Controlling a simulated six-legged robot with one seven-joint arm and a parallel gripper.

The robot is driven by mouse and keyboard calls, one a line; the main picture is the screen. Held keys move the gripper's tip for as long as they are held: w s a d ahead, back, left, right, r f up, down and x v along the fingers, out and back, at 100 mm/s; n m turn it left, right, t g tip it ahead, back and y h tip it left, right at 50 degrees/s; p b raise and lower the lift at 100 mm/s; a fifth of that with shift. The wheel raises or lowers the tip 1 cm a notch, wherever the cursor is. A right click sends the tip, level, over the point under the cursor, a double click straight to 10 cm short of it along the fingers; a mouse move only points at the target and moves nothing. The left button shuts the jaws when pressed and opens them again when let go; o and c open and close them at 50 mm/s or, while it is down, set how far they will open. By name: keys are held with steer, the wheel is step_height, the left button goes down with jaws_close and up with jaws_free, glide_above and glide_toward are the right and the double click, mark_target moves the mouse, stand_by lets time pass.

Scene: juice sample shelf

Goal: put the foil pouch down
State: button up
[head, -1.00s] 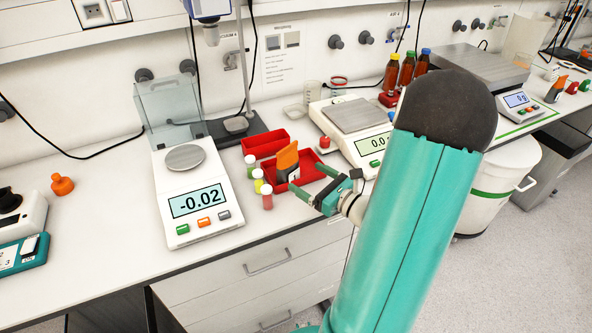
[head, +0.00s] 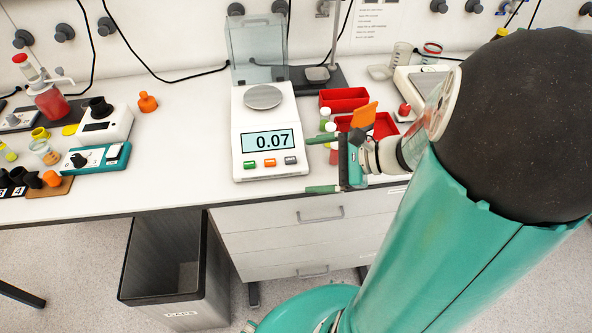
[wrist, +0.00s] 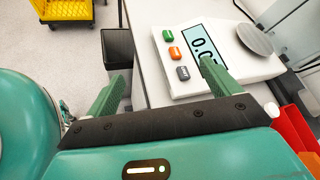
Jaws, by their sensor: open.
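The foil pouch (head: 363,114) shows its orange upper part in the head view. It leans in the red front bin, and its lower part is hidden behind my gripper and arm. My gripper (head: 320,165) is open and empty, left of the pouch and apart from it. Its fingers point left at the front right corner of the white balance, which reads 0.07. In the wrist view my gripper (wrist: 160,82) has nothing between its fingers; one finger overlaps the balance display.
The white balance (head: 264,166) has an empty round pan. A second red bin (head: 343,97) and small capped vials stand right of it. An orange stopper (head: 147,102) is to the left. A dark waste bin (head: 176,270) stands below the bench edge. The bench left of the balance has free room.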

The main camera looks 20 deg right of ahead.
steer(key=s+a+r+n+g+h, duration=0.2)
steer(key=s+a+n+g+h, duration=0.2)
steer(key=s+a+n+g, duration=0.5)
step_height(320, 180, up, 8)
steer(key=w+n+t+h, duration=0.1)
steer(key=n+t+h, duration=0.5)
steer(key=n, duration=0.5)
steer(key=shift+w, duration=0.25)
steer(key=shift+s, duration=0.2)
